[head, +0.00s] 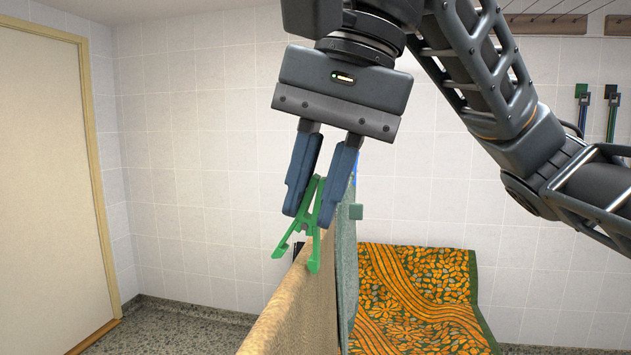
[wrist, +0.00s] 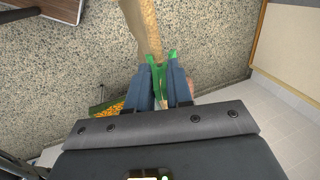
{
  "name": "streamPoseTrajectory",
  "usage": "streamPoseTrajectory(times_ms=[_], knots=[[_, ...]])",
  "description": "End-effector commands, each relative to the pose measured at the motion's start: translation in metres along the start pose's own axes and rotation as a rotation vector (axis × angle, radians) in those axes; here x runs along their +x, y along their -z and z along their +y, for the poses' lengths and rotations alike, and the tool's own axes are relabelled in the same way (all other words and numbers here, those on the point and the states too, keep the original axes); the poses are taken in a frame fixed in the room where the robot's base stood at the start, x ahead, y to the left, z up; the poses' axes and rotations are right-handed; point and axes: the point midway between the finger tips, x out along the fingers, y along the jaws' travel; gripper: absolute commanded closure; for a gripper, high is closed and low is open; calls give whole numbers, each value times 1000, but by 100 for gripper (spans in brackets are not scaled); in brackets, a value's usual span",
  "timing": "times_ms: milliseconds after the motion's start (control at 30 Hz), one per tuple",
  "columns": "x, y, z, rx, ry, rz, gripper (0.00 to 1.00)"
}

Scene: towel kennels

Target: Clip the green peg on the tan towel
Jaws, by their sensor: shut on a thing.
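The green peg (head: 309,222) is held at its upper end between the two blue fingers of my gripper (head: 308,212). Its legs point down and are spread apart at the bottom. The tan towel (head: 299,312) hangs with its top edge running away from the camera just under the peg. One peg leg is left of the towel and the other overlaps the towel in the picture. I cannot tell whether the edge is between the legs. In the wrist view the peg (wrist: 158,76) lies at the end of the tan towel's strip (wrist: 143,28).
A grey-green towel (head: 346,265) hangs close to the right of the tan one. An orange and green patterned towel (head: 415,300) is behind to the right. A door (head: 45,180) is at the left. Straps (head: 611,115) hang on the back wall.

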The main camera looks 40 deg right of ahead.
Motion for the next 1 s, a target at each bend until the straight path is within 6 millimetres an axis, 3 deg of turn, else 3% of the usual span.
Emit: streamPoseTrajectory(times_ms=[1000], knots=[[11, 0, 3, 1, 0, 0, 100]])
